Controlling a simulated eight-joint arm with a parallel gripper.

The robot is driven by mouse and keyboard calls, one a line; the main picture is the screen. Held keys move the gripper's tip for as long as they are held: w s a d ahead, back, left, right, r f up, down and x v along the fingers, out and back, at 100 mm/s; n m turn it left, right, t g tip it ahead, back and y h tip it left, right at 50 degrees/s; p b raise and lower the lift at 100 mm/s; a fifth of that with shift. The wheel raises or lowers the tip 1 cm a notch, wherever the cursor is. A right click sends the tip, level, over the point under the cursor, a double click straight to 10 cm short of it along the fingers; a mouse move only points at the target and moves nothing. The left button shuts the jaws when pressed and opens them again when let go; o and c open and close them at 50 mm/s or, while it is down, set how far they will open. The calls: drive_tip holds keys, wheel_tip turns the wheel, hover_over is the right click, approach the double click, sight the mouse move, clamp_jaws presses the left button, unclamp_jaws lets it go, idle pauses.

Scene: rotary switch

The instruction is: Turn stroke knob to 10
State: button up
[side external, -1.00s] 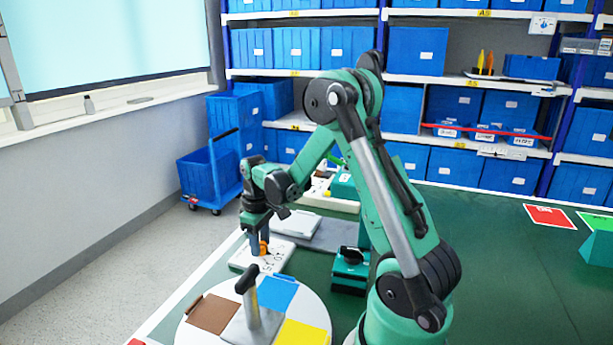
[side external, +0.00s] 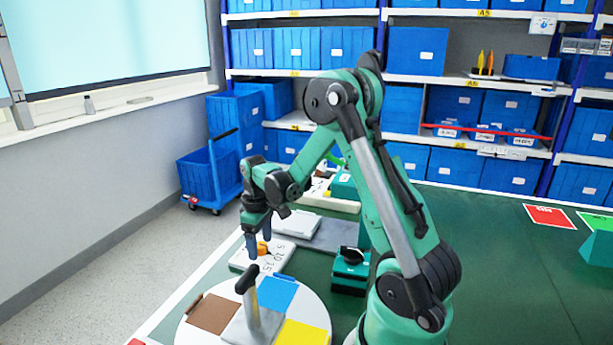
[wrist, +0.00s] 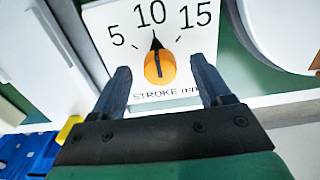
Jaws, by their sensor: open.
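The stroke knob (wrist: 160,68) is orange with a black pointer, on a white panel (wrist: 119,17) marked 5, 10 and 15. In the wrist view its pointer tip is directed at the 10 mark. In the side view the knob (side external: 262,248) sits on the white panel (side external: 280,254) near the table's left edge. My gripper (wrist: 164,75) is open and empty, with one finger on each side of the knob in the wrist view and gaps between. In the side view my gripper (side external: 259,246) is just above the knob and panel.
A round white turntable (side external: 192,335) with coloured sections and a black-topped lever (side external: 247,280) stands in front of the panel. A green box with a black knob (side external: 350,268) is to the right. A grey plate (side external: 335,236) lies behind.

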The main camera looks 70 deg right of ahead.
sight(259, 245)
drive_tip(key=shift+r, duration=2.8)
drive_tip(key=shift+a+r, duration=0.1)
drive_tip(key=shift+a, duration=0.05)
drive_tip(key=s+a+r+t, duration=0.1)
drive_tip(key=a+r+t, duration=0.2)
drive_tip(key=a, duration=0.5)
drive_tip(key=s+a+r+t, duration=0.2)
drive_tip(key=a+r+t, duration=0.1)
drive_tip(key=a, duration=0.6)
drive_tip(key=shift+s+a+t, duration=0.25)
drive_tip(key=shift+a+t, duration=0.05)
drive_tip(key=shift+t, duration=0.3)
